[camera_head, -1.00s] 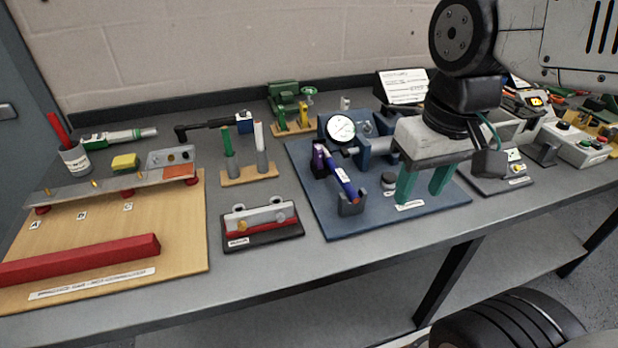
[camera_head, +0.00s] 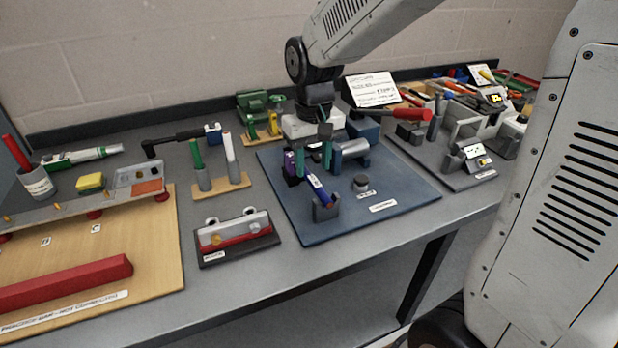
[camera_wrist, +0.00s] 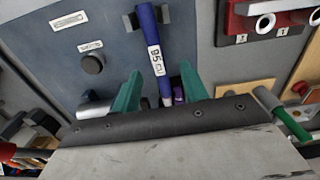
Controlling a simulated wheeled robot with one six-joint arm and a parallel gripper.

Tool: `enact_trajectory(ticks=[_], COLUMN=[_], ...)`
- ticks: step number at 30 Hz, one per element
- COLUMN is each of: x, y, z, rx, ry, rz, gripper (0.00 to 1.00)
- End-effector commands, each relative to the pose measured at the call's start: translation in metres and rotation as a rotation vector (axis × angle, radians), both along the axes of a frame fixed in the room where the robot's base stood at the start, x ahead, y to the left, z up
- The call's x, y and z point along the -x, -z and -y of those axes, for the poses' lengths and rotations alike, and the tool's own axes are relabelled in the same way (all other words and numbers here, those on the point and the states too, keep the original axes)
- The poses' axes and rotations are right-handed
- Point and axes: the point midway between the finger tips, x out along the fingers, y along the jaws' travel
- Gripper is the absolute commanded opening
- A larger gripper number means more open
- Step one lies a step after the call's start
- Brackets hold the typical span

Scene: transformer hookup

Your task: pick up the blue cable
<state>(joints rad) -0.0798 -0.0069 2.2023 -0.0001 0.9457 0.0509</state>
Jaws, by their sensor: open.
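The blue cable (camera_head: 319,188) is a short blue rod with a white printed band. It lies on a blue board (camera_head: 385,207), its near end in a dark forked holder (camera_head: 326,210). In the wrist view the cable (camera_wrist: 151,40) runs up the middle, and the lettering on its label shows. My gripper (camera_head: 313,172) has green fingers and is open and empty above the cable's far part. In the wrist view the fingertips (camera_wrist: 160,73) stand to either side of the cable's line, with gaps on both sides. The cable's far end is partly hidden by my gripper.
A purple piece (camera_head: 290,164) stands beside the left finger. A grey cylinder fixture (camera_head: 352,152) is close on the right, and a dark knob (camera_head: 361,183) nearer. A red-and-silver block on a black base (camera_head: 237,237) sits at front left. Red-handled tool (camera_head: 395,113) lies behind right.

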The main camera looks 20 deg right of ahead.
Motion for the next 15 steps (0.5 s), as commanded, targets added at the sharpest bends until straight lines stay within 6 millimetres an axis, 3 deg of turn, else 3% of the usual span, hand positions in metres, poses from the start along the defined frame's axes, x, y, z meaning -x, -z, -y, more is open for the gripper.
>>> enact_trajectory(ticks=[7,15], x=[-0.004,-0.004], y=[0.036,0.043], z=[0.003,0.004], rx=[0.0,0.0], ry=[0.001,0.001], rz=[-0.003,0.0], gripper=[0.44,0.44])
